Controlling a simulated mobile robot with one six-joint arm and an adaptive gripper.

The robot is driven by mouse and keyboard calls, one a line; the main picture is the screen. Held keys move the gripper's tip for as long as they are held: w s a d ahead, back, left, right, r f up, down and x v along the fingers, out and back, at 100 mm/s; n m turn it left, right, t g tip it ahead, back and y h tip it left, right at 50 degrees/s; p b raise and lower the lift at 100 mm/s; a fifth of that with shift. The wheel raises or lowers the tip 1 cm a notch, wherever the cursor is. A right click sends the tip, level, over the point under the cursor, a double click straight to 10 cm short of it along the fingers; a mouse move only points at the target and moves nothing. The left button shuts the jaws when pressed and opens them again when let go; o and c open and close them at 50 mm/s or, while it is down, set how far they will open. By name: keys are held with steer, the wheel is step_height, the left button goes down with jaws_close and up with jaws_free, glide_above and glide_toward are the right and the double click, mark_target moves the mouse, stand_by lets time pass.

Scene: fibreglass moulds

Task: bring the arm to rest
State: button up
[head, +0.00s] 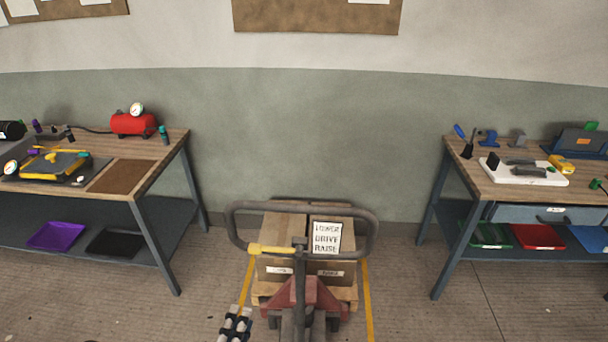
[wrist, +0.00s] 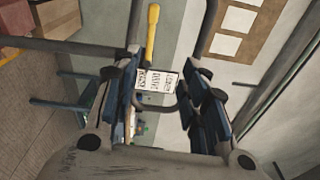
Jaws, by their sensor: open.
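My gripper (wrist: 166,78) is open in the wrist view, its two dark fingers with blue pads spread apart. I see nothing held between them. The pallet truck's handle loop with a yellow grip (wrist: 152,35) shows beyond the fingertips, and a white lettered card (wrist: 157,84) shows in the gap. I cannot tell the exact distance from fingers to handle. In the head view the handle (head: 372,232) stands upright at the bottom centre, with its yellow grip (head: 270,249) on the left. The card (head: 326,237) reads LOWER, DRIVE, RAISE.
Cardboard boxes (head: 285,227) sit on a pallet (head: 346,295) behind the handle. A left workbench (head: 160,150) and a right workbench (head: 462,170) carry tools and trays. The floor between each bench and the truck is mostly clear. A wall closes off the back.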

steer(key=w+d+r+m+g+h, duration=0.2)
steer(key=w+d+r+m+h, duration=0.3)
steer(key=d+m, duration=0.15)
steer(key=s+d+r+m+g+h, duration=0.1)
steer(key=d+r+m+g+h, duration=0.1)
steer(key=d+r+m+g, duration=0.45)
steer(key=s+d+r+m+g+h, duration=0.2)
steer(key=d+m+g, duration=0.2)
steer(key=d+m, duration=0.6)
steer(key=s+d+r+m+y, duration=0.2)
steer(key=s+m+y, duration=0.2)
steer(key=m, duration=0.5)
steer(key=s+d+r+m+y+b, duration=0.1)
steer(key=s+d+r+m+y, duration=0.1)
steer(key=m, duration=0.7)
steer(key=s+d+r+m+y, duration=0.2)
steer(key=s+r+m+y, duration=0.2)
steer(key=m, duration=0.6)
steer(key=shift+s+r+g+y+b, duration=0.2)
steer(key=shift+s+g+y+b, duration=0.15)
steer(key=shift+s+y, duration=0.95)
steer(key=shift+s, duration=0.25)
